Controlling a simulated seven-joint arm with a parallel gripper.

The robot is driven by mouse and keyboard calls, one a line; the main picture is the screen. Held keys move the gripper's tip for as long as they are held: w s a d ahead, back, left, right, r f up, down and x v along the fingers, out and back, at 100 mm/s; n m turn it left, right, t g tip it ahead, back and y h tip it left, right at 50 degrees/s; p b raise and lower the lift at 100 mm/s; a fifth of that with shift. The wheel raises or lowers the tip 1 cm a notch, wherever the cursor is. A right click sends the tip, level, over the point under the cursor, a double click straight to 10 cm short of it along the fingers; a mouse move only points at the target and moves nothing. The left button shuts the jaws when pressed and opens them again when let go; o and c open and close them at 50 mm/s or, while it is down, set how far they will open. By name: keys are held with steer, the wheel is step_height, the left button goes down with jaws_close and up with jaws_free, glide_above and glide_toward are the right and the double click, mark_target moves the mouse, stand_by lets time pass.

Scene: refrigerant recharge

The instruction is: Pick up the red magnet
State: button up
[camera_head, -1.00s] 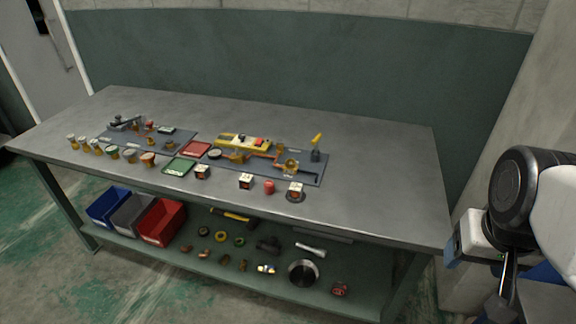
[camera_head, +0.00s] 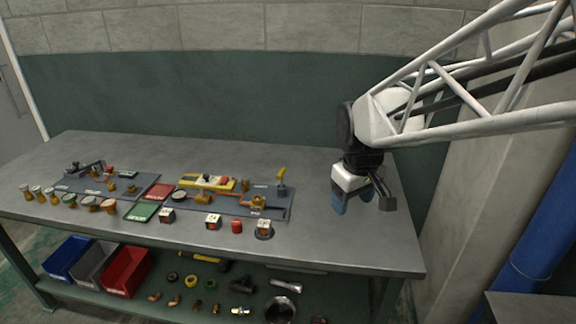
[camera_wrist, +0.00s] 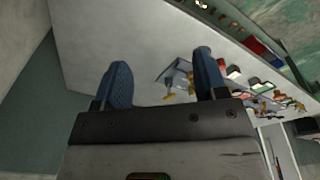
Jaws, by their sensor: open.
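A small red piece, which looks like the red magnet (camera_head: 237,226), stands near the front edge of the workbench between a white block (camera_head: 213,222) and another block on a dark round base (camera_head: 264,229). My gripper (camera_head: 352,198) hangs above the right end of the bench, up and to the right of the red piece. Its two blue fingers are spread, with nothing between them, as the wrist view (camera_wrist: 163,78) also shows. In the wrist view several small red parts lie beyond the right finger; I cannot tell which is the magnet.
The workbench (camera_head: 330,245) is bare at its right end. Left of the red piece are grey mats with fittings, a yellow manifold (camera_head: 207,182), a red tray and a green tray (camera_head: 142,212). An upright yellow-handled tool (camera_head: 281,180) stands between my gripper and the fittings.

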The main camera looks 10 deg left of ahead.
steer(key=w+a+f+n, duration=0.3)
steer(key=w+a, duration=0.2)
steer(key=a, duration=0.2)
steer(key=w+a+f+n, duration=0.25)
steer(key=w+a, duration=0.25)
steer(key=a, duration=0.3)
steer(key=n+g, duration=0.2)
steer(key=n, duration=0.3)
glide_above(236, 222)
steer(key=f, duration=1.2)
steer(key=shift+d, duration=0.2)
steer(key=shift+f, duration=0.1)
steer(key=shift+f, duration=1.15)
steer(key=shift+f, duration=0.15)
steer(key=shift+a+f, duration=0.2)
steer(key=shift+f, duration=2.3)
steer(key=shift+c, duration=0.5)
